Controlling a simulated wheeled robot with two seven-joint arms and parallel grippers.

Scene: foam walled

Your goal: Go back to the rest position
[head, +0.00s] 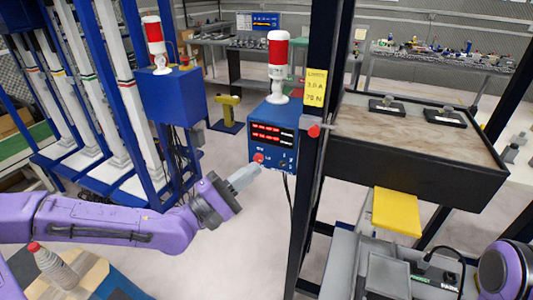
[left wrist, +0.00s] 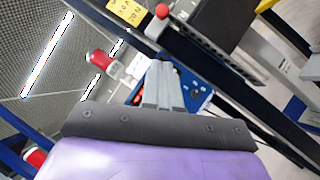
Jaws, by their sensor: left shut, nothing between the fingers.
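My left gripper (head: 243,177) reaches in from the left on the purple arm. Its fingers are shut and empty, with the tips close to the lower front of a blue control box (head: 272,143) with red displays; I cannot tell whether they touch it. In the left wrist view the closed fingers (left wrist: 163,75) point at the blue box (left wrist: 197,93). A red button (head: 258,157) shows beside the fingertips. At the lower right of the head view is a purple part of my right arm; the right gripper is not in view.
A dark post (head: 312,130) with a yellow sign (head: 315,87) stands right of the box. A dark-framed tray table (head: 420,125) and a yellow plate (head: 396,211) lie further right. Another blue box (head: 164,97) and a rack of white columns stand left.

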